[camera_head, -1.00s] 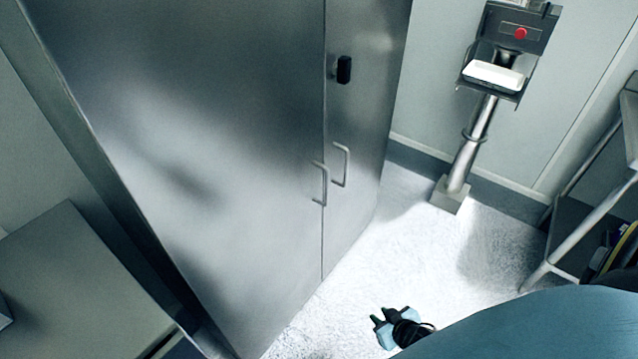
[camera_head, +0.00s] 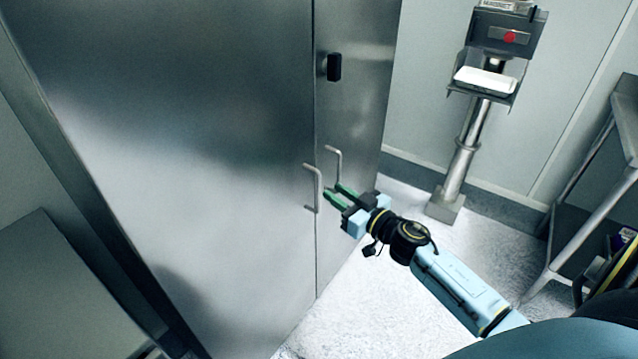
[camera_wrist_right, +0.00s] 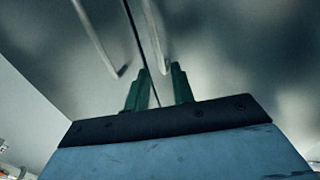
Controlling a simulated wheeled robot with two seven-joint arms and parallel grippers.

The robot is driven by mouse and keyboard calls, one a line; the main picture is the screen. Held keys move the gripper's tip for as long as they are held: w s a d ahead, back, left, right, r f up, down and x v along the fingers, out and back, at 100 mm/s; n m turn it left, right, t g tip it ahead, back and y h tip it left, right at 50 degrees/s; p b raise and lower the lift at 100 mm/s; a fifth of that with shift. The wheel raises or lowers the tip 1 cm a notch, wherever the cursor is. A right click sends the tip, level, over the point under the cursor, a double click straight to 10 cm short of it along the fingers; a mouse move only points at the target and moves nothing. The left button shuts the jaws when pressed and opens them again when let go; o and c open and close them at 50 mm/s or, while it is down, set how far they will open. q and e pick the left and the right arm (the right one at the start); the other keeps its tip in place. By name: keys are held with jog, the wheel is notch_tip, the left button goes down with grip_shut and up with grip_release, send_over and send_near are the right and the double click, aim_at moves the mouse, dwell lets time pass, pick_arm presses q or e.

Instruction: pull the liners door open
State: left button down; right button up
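A tall steel cabinet has a wide left door (camera_head: 200,150) and a narrower right door (camera_head: 358,110), both shut, with a seam between them. The left door's handle (camera_head: 316,188) and the right door's handle (camera_head: 336,166) stand on either side of that seam. My right gripper (camera_head: 335,193) is just in front of the handles, its green fingers pointing at the cabinet. In the right wrist view the fingers (camera_wrist_right: 158,88) are apart with nothing between them, and both handles show beyond them. I cannot tell whether a finger touches a handle. My left gripper is out of view.
A black latch box (camera_head: 334,67) is on the right door. A pedestal (camera_head: 465,160) with a red button and a white tray stands against the wall. A metal rack (camera_head: 590,200) is at the right, a grey surface (camera_head: 60,290) at the left. The floor between is clear.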

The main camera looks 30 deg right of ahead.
jog(key=w, duration=0.3)
jog(key=w+a+b, duration=0.1)
jog(key=w, duration=0.2)
jog(key=shift+w+a, duration=0.15)
jog(key=shift+w, duration=0.2)
jog(key=shift+c, duration=0.4)
grip_shut()
